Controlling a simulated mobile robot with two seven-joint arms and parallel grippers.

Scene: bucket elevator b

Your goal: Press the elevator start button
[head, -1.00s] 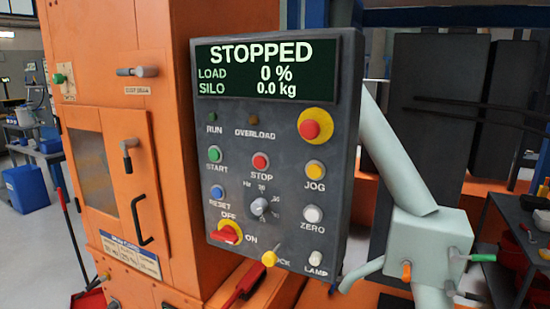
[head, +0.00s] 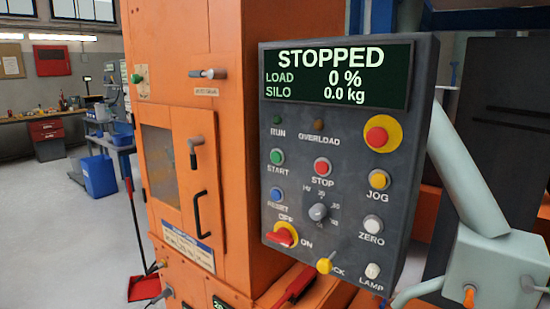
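The green start button (head: 276,157) sits on the left of the grey control panel (head: 345,235), above the label START. The blue reset button (head: 277,194) is below it and the red stop button (head: 322,167) is to its right. The panel's display (head: 337,74) reads STOPPED, load 0 % and silo 0.0 kg. The green run lamp (head: 276,120) looks dark. A red rotary switch (head: 281,237) with OFF and ON labels is at the lower left. Neither of my grippers is in view.
An orange elevator housing (head: 236,150) with handles stands left of the panel. A red emergency button (head: 377,136) is at the panel's upper right. A pale chute (head: 470,175) runs down on the right. A blue bin (head: 98,175) and red dustpan (head: 145,287) are on the left floor.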

